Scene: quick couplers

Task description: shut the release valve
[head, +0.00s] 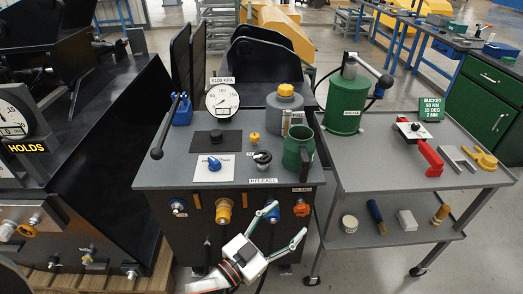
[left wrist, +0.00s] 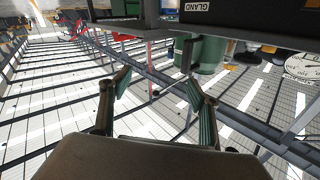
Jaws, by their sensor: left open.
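The release valve, a small black-handled knob (head: 262,158), stands on the top of the grey bench, just behind a RELEASE label (head: 263,181) on its front edge. I cannot tell from its handle whether it is open or shut. My left gripper (head: 285,222) is low in front of the bench's front panel, below the valve and apart from it. Its green-padded fingers are spread wide and empty; they also show in the left wrist view (left wrist: 158,80). The valve is not recognisable in that view. My right gripper is not in view.
On the bench (head: 150,173), a green jug (head: 299,150) stands right of the valve. A blue knob (head: 214,164), a yellow knob (head: 254,139) and a pressure gauge (head: 222,100) are nearby. Coloured couplers (head: 224,210) line the front panel. A grey cart (head: 390,170) stands at right.

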